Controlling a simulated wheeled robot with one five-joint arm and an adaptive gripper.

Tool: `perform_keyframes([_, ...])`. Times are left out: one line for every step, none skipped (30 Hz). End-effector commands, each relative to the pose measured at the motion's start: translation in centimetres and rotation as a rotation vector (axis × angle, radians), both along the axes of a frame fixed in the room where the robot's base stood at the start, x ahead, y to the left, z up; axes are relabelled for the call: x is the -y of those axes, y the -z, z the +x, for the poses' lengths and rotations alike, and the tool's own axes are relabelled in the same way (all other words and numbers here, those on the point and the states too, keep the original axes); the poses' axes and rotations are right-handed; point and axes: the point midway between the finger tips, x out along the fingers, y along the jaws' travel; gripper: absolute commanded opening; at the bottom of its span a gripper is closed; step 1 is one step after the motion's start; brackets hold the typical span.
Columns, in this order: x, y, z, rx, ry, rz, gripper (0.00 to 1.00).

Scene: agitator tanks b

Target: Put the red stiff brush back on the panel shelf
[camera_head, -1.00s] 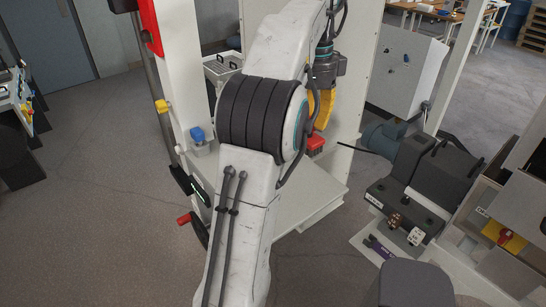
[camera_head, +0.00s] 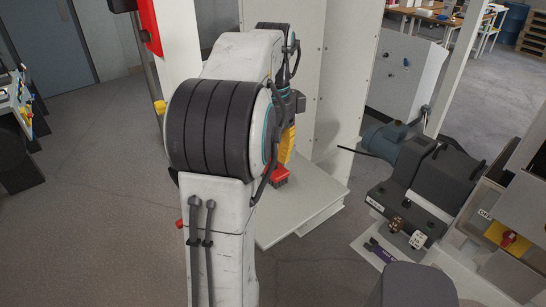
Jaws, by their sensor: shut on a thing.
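My gripper (camera_head: 287,147) has yellow fingers and points down behind my large white arm, which hides part of it. It is shut on the red stiff brush (camera_head: 280,174), which shows as a small red block with a dark underside below the fingers. The brush is over or close above the white shelf (camera_head: 312,196) at the foot of the tall white panel (camera_head: 345,75). I cannot tell whether the brush touches the shelf.
A grey machine with a motor (camera_head: 385,136) stands to the right of the shelf. A bench with a red and yellow switch (camera_head: 507,238) is at the far right. My arm hides the left part of the shelf.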

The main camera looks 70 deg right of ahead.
Motion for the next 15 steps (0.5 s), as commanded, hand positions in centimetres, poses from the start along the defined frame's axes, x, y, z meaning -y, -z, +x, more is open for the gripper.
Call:
perform_keyframes([-0.05, 0.49, -0.02, 0.000, 0.000, 0.002, 0.00])
perform_keyframes([-0.03, 0.74, -0.02, 0.000, 0.000, 0.001, 0.00])
perform_keyframes([-0.03, 0.99, -0.03, 0.000, 0.000, 0.001, 0.00])
perform_keyframes([-0.02, 1.14, -0.02, 0.000, 0.000, 0.001, 0.00])
perform_keyframes([-0.01, 1.26, -0.02, 0.000, 0.000, 0.000, 0.00])
perform_keyframes([-0.01, 1.36, -0.02, 0.000, 0.000, 0.000, 0.00])
perform_keyframes([0.00, 1.39, -0.02, 0.000, 0.000, -0.001, 0.00])
perform_keyframes([0.00, 1.41, -0.02, 0.000, 0.000, -0.001, 0.00])
perform_keyframes([0.02, 1.41, -0.03, 0.000, 0.000, -0.001, 0.00])
perform_keyframes([0.02, 1.40, -0.03, 0.000, 0.000, -0.001, 0.00])
perform_keyframes([0.02, 1.40, -0.03, 0.000, 0.000, -0.001, 0.00])
perform_keyframes([0.02, 1.40, -0.03, 0.000, 0.000, -0.001, 0.00])
perform_keyframes([0.02, 1.39, -0.03, 0.000, 0.000, -0.001, 0.00])
perform_keyframes([0.02, 1.40, -0.03, 0.000, 0.000, -0.001, 0.00])
perform_keyframes([0.02, 1.44, -0.03, 0.000, 0.000, -0.001, 0.00])
